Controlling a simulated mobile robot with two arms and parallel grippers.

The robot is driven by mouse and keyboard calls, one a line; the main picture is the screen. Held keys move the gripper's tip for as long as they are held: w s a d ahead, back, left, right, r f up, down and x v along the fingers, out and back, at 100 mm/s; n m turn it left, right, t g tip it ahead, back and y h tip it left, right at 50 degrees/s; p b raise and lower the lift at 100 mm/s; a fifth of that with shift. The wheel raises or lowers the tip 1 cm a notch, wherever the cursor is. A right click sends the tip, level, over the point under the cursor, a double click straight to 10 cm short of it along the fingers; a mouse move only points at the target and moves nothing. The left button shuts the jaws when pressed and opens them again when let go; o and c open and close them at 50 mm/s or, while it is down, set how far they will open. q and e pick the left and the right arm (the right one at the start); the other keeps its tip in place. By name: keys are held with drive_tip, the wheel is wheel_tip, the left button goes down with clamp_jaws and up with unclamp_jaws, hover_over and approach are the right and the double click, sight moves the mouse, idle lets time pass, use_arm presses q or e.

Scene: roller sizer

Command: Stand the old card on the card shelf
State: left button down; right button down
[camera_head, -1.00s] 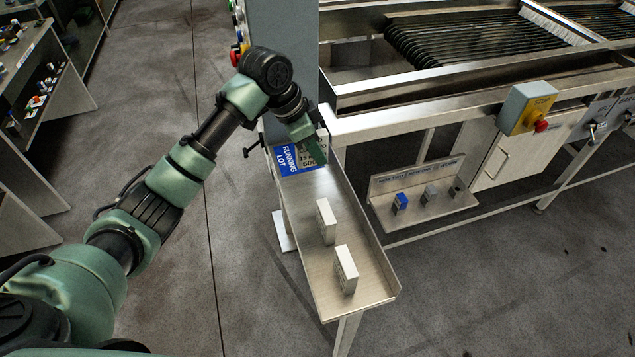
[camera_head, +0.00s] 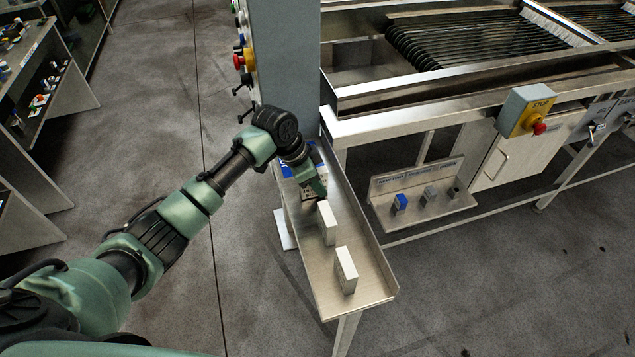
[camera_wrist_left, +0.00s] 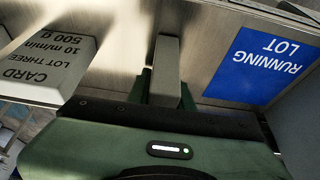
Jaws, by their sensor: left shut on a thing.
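My left gripper (camera_head: 317,188) is shut on a pale grey card block, which I take to be the old card (camera_head: 308,191). In the left wrist view the held card (camera_wrist_left: 167,66) stands edge-on between the fingers. The gripper is over the narrow steel card shelf (camera_head: 364,292), just in front of the blue RUNNING LOT label (camera_wrist_left: 263,65). I cannot tell whether the held card touches the shelf. Two white cards stand on the shelf, the nearer-to-gripper one (camera_head: 327,224) and the front one (camera_head: 346,270). My right gripper is not in view.
A card reading LOT THREE (camera_wrist_left: 45,62) is beside the held card in the wrist view. A grey column (camera_head: 283,60) with buttons rises behind the shelf. A low tray (camera_head: 445,205) with small blocks is to the right.

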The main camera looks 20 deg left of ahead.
use_arm(q)
drive_tip(key=shift+f, duration=0.15)
drive_tip(key=c, duration=1.3)
unclamp_jaws()
drive_tip(key=shift+o, duration=0.2)
drive_tip(key=shift+r, duration=0.25)
drive_tip(key=shift+a+r, duration=0.15)
drive_tip(key=shift+r, duration=0.2)
drive_tip(key=b+v, duration=0.2)
drive_tip(key=v, duration=0.9)
drive_tip(key=shift+s, duration=0.2)
